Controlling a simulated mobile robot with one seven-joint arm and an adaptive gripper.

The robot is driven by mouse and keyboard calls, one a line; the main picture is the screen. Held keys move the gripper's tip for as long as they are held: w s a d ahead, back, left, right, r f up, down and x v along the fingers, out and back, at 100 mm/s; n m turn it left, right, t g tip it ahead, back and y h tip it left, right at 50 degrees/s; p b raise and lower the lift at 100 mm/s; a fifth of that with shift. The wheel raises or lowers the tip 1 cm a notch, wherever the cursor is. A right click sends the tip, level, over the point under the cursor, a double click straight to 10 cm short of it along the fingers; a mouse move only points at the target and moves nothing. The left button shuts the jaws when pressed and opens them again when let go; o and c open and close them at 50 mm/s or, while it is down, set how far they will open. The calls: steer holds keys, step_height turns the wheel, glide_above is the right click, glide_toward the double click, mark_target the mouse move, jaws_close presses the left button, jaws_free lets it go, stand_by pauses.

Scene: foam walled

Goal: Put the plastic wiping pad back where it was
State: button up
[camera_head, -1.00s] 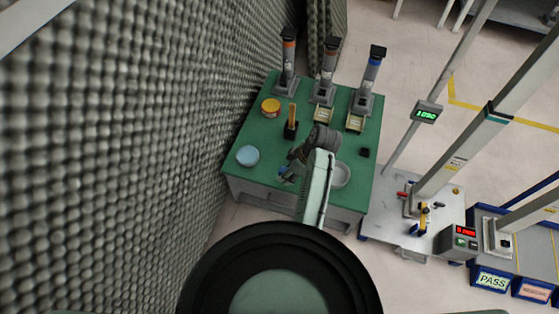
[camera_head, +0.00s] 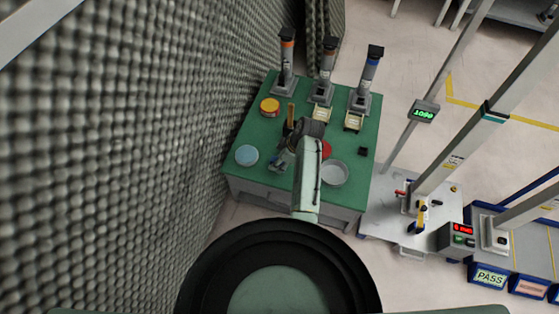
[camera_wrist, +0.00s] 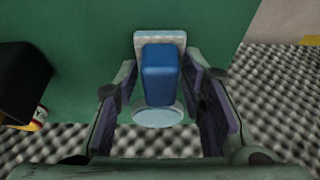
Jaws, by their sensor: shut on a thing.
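The wiping pad (camera_wrist: 160,76) has a blue block-shaped body and a pale, whitish flat edge. It sits between the fingers of my gripper (camera_wrist: 163,108) in the wrist view, and my gripper is shut on it. In the head view my gripper (camera_head: 277,161) is over the left front part of the green table (camera_head: 235,179), just right of a pale blue round dish (camera_head: 247,155). The dish also shows in the wrist view (camera_wrist: 158,117), partly hidden behind the pad. I cannot tell the pad's height above the table.
A white bowl (camera_head: 334,174) and a red round thing (camera_head: 327,150) are right of my arm. A yellow-red tin (camera_head: 270,107) is at the back left. A foam wall (camera_head: 120,150) borders the left.

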steer(key=o, duration=1)
steer(key=shift+f, duration=0.1)
steer(key=v, duration=1.2)
steer(key=shift+b, duration=0.4)
